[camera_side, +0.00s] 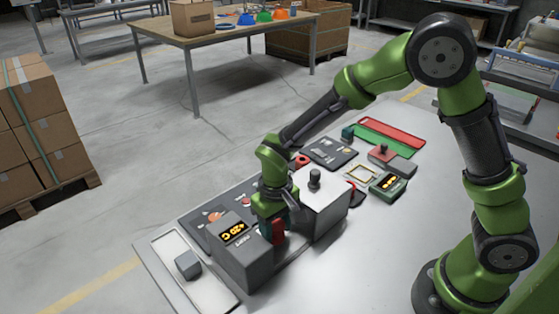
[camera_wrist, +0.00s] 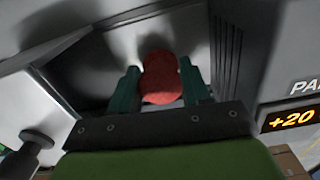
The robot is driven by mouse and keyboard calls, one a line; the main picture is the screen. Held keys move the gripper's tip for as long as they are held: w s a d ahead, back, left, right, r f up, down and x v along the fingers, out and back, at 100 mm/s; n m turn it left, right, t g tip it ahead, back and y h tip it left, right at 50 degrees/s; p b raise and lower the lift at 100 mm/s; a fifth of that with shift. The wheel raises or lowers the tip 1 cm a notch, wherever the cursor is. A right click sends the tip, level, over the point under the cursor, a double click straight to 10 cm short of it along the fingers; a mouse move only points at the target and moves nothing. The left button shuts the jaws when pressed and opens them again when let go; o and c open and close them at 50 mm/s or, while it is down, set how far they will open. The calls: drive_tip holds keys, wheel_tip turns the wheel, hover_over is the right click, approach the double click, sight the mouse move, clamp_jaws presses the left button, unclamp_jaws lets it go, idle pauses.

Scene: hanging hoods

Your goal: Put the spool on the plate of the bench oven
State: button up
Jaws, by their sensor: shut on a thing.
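My gripper (camera_side: 272,229) is shut on a red, rounded spool (camera_wrist: 161,78), held between its two dark green fingers. The spool shows as a small red patch in the side view (camera_side: 279,231). The bench oven seems to be the grey housing (camera_side: 240,262) with an orange "+20" display, which also shows in the wrist view (camera_wrist: 292,119). A white hood (camera_side: 325,212) with a dark knob stands just right of my gripper. The spool is in the gap between housing and hood. I cannot make out the plate, nor whether the spool touches anything.
A grey block (camera_side: 188,264) lies in a pale tray at the front left. Behind are dark panels (camera_side: 328,152), red and green strips (camera_side: 391,134), and a small green device with a display (camera_side: 388,184). The bench's right part is clear.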

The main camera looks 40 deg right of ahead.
sight(276, 225)
drive_tip(key=shift+f, duration=0.45)
drive_tip(key=o, duration=1.2)
wheel_tip(276, 225, up, 17)
drive_tip(key=s+d+r+m+t, duration=0.1)
drive_tip(key=s+d+r+t, duration=0.1)
drive_tip(key=s+d, duration=0.1)
drive_tip(key=s+d+r+m+t+y, duration=0.1)
drive_tip(key=s+d+r+t, duration=0.1)
drive_tip(key=s+d, duration=0.2)
drive_tip(key=s+d+r+m+t+y, duration=0.1)
drive_tip(key=s+d+t, duration=0.2)
drive_tip(key=s, duration=0.3)
drive_tip(key=shift+d+r, duration=0.4)
